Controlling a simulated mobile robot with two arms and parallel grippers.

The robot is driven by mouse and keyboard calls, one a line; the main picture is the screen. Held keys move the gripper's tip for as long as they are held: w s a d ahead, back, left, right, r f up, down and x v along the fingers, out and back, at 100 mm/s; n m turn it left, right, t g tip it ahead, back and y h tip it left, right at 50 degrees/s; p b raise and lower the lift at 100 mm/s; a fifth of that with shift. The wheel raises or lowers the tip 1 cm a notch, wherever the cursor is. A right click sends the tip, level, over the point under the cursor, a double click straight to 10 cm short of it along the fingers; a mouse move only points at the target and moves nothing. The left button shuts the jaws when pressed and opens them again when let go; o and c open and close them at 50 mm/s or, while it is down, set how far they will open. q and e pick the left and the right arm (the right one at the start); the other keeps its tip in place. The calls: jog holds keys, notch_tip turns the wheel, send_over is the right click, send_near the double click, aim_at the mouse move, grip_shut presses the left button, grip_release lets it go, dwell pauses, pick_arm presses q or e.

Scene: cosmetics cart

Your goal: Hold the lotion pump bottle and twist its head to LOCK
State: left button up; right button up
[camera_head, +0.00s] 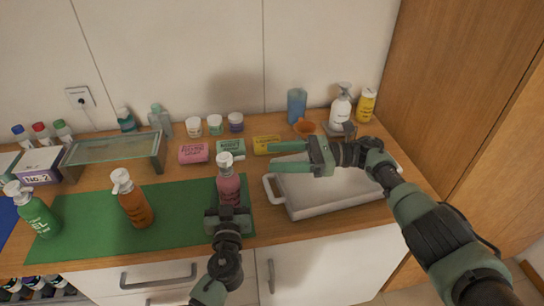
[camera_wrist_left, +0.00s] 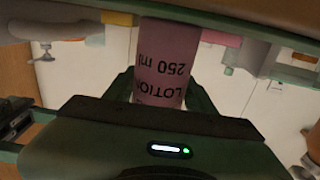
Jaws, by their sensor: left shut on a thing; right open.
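The pink lotion pump bottle (camera_head: 229,188) stands upright near the right end of the green mat (camera_head: 90,212). Its white pump head (camera_head: 225,160) is on top and clear of both grippers. My left gripper (camera_head: 228,208) is shut around the bottle's body from the front. In the left wrist view the bottle (camera_wrist_left: 167,60) shows upside-down black print, "LOTION 250 ml", between the fingers of my left gripper (camera_wrist_left: 163,92). My right gripper (camera_head: 274,157) is open and empty, to the right of the pump head and apart from it, its fingers pointing left.
An orange pump bottle (camera_head: 134,203) and a green pump bottle (camera_head: 36,212) stand on the mat to the left. A white tray (camera_head: 300,212) lies right of the bottle, under my right arm. Boxes, including a pink one (camera_head: 193,153), and jars line the back. A wooden wall (camera_head: 470,80) bounds the right.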

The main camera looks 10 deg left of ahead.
pick_arm(q)
jog(key=shift+f, duration=0.1)
jog(key=o, duration=1.8)
jog(key=shift+c, duration=0.2)
